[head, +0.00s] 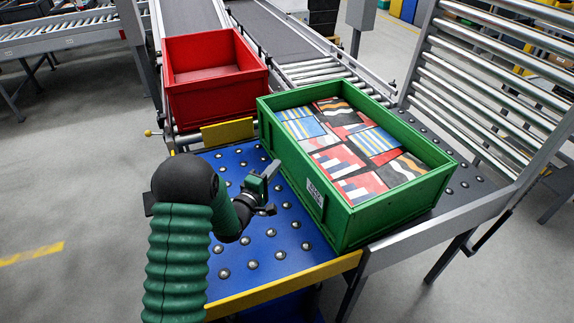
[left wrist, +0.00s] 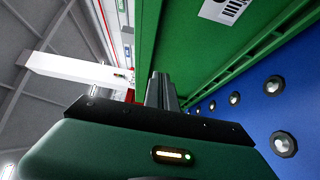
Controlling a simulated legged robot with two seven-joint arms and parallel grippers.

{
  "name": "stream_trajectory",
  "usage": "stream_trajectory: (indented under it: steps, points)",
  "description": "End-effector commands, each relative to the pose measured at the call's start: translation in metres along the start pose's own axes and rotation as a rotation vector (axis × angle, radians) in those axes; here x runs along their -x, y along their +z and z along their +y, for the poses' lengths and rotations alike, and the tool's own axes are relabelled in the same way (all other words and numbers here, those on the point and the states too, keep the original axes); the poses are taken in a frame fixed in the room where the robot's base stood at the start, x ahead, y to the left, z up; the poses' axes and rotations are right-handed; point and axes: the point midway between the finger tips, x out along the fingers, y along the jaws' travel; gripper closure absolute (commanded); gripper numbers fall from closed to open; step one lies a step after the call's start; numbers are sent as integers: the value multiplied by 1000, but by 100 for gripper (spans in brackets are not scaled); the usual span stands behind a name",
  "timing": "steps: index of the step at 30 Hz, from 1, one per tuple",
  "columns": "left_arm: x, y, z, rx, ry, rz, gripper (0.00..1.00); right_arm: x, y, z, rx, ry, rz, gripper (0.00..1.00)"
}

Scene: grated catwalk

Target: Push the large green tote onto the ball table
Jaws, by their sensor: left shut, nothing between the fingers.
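The large green tote (head: 400,213) stands upright at the right side of the blue ball table (head: 235,262), filled with several patterned boxes. Its near left wall, with a white label, borders the blue surface; how much of its base rests on the blue is hidden. My left gripper (head: 270,187) is shut and empty, low over the ball table beside that wall. In the left wrist view its fingers (left wrist: 161,90) point along the green wall (left wrist: 205,45); I cannot tell whether they touch it. My right gripper is not in view.
A red tote (head: 213,88) stands behind the ball table at a conveyor end, with a yellow stop (head: 227,132) before it. A dark ball-studded surface (head: 470,180) and an upright roller rack (head: 490,95) lie right of the green tote. The blue table's left part is clear.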

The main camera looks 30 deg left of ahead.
Motion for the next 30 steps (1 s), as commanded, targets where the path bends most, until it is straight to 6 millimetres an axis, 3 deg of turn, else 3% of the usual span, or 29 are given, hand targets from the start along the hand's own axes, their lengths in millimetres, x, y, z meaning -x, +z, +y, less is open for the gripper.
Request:
stream_trajectory:
  steps: [7, 22, 26, 30]
  points:
    - [-29, 22, -1, 1, -1, 0, 100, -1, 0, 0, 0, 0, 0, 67]
    - [-37, 30, -1, 1, 0, 0, 100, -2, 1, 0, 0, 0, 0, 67]
    - [-54, 48, -2, 2, 2, -3, 100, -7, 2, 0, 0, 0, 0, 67]
    - [-84, 78, -4, 3, 4, -4, 100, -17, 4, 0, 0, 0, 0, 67]
